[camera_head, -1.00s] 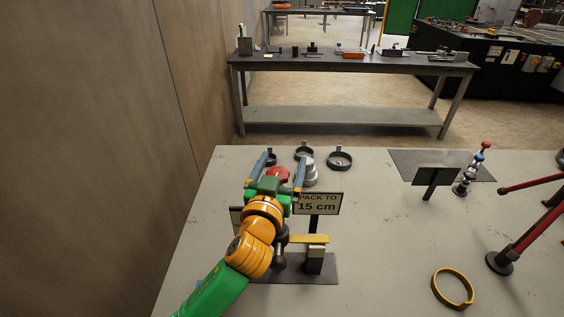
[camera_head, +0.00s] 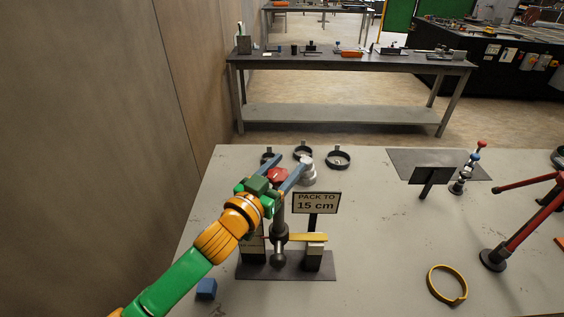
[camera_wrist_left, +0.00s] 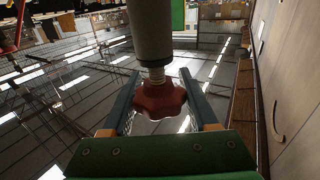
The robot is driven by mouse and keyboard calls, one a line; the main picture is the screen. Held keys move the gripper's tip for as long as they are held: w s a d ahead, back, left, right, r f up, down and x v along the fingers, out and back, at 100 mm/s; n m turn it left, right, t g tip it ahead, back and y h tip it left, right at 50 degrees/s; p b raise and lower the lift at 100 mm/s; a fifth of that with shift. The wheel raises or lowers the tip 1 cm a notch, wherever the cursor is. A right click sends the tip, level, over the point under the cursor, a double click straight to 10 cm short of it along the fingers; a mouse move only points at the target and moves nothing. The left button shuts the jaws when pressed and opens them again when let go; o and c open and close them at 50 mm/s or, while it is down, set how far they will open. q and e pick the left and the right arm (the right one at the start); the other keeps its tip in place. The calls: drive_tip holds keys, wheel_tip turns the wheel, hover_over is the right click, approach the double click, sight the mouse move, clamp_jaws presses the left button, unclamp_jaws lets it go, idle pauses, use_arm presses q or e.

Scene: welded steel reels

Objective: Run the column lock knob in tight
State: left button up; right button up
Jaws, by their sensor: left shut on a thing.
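The red lobed lock knob (camera_head: 278,175) sits near the top of the dark column (camera_head: 278,218) on the bench stand. My left gripper (camera_head: 284,166) reaches it from the lower left and is shut on it. In the left wrist view the knob (camera_wrist_left: 159,98) lies between the two fingers (camera_wrist_left: 158,108). A short length of bright threaded shank (camera_wrist_left: 154,75) shows between the knob and the grey column (camera_wrist_left: 150,30). A sign reading "PACK TO 15 cm" (camera_head: 317,203) stands just right of the column. My right gripper is not in view.
A yellow bar (camera_head: 308,237) and blocks stand on the dark base plate (camera_head: 290,272). A blue cube (camera_head: 206,288) lies front left, a yellow ring (camera_head: 447,285) front right. Black rings (camera_head: 339,159) and a grey stepped piece (camera_head: 308,172) stand behind.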

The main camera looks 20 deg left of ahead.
use_arm(q)
drive_tip(key=m+h, duration=0.1)
drive_tip(key=h, duration=0.1)
drive_tip(key=m+g+h, duration=0.1)
drive_tip(key=h, duration=0.1)
drive_tip(key=shift+s+d+m+g, duration=0.1)
drive_tip(key=shift+d+m+g, duration=0.05)
drive_tip(key=shift+m+g, duration=0.2)
drive_tip(key=m+g+h, duration=0.2)
drive_tip(key=m+h, duration=0.1)
drive_tip(key=shift+s+d+r, duration=0.15)
drive_tip(key=shift+d, duration=0.15)
drive_tip(key=shift+s+d+m+g+h, duration=0.1)
drive_tip(key=shift+m+g+h, duration=0.3)
drive_tip(key=shift+g+h, duration=0.2)
drive_tip(key=shift+s+d+m+g+h, duration=0.1)
drive_tip(key=shift+m+g+h, duration=0.25)
drive_tip(key=shift+g+h, duration=0.25)
drive_tip(key=shift+s+d+f+m+g+h+b, duration=0.1)
drive_tip(key=shift+s+m+g+h+b, duration=0.1)
drive_tip(key=shift+m+g+h+b, duration=0.5)
drive_tip(key=shift+s+d+f+m+g+h+b, duration=0.15)
drive_tip(key=shift+m+g+h, duration=0.3)
drive_tip(key=shift+m+g, duration=0.7)
drive_tip(key=shift+s+d+f+m+g+h+b, duration=0.15)
drive_tip(key=shift+m+g+h+b, duration=0.35)
drive_tip(key=shift+g, duration=0.8)
drive_tip(key=shift+s+r, duration=0.1)
drive_tip(key=shift+r, duration=0.05)
